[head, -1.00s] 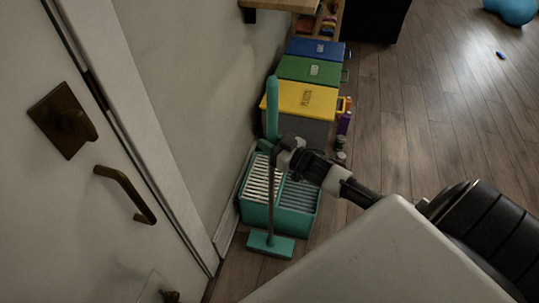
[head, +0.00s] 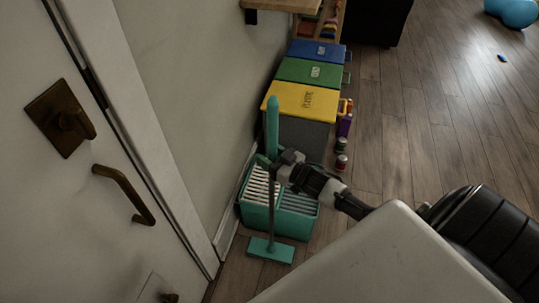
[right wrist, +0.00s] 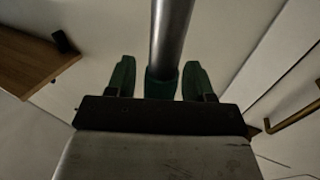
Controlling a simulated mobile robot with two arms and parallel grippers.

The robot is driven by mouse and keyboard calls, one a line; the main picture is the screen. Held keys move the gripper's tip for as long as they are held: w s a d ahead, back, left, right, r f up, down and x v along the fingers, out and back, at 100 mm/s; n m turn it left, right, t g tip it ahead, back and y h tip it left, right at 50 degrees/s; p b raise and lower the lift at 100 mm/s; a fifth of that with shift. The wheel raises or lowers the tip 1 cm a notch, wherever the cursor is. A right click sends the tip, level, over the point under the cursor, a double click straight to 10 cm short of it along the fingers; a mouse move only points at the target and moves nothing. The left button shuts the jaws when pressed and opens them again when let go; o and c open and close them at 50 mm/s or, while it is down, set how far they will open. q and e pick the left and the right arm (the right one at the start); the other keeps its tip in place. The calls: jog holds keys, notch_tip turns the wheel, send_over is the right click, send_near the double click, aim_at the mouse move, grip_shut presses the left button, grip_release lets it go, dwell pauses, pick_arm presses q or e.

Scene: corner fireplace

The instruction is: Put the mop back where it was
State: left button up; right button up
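The mop has a teal grip (head: 272,130), a thin grey pole and a flat teal head (head: 271,250). It stands about upright by the wall, its head at floor level in front of the teal bucket (head: 282,222). My right gripper (head: 277,166) is at the pole, just below the teal grip. In the right wrist view, the fingers (right wrist: 160,80) stand apart on either side of the mop's grey pole (right wrist: 172,35) and a teal section, with a visible gap at the left finger. My left gripper is not in view.
Yellow (head: 302,101), green (head: 310,72) and blue (head: 318,50) lidded bins line the wall behind the bucket. Small cans (head: 341,155) stand beside them. A white door (head: 85,220) is at left. The wooden floor (head: 440,130) at right is mostly clear.

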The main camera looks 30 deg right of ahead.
jog(key=shift+s+r, duration=0.1)
jog(key=shift+r, duration=0.05)
jog(key=v, duration=1.2)
jog(key=s+f+m+g+h, duration=0.1)
jog(key=s+f+g+h, duration=0.4)
jog(key=f, duration=0.8)
jog(key=s+f+m+g+h, duration=0.15)
jog(key=s+f, duration=0.45)
jog(key=f, duration=0.7)
jog(key=s+a+f+g, duration=0.5)
jog(key=s+a+f, duration=0.1)
jog(key=s, duration=0.5)
jog(key=s+a+f+n+g, duration=0.1)
jog(key=s+a+f+g, duration=0.3)
jog(key=s, duration=0.7)
notch_tip(320, 180, down, 4)
jog(key=a+y, duration=0.1)
jog(key=a, duration=0.1)
jog(key=shift+a+g, duration=0.3)
jog(key=shift+g, duration=0.05)
jog(key=shift+s+f, duration=0.1)
notch_tip(320, 180, up, 5)
jog(key=p, duration=0.5)
jog(key=shift+f, duration=0.2)
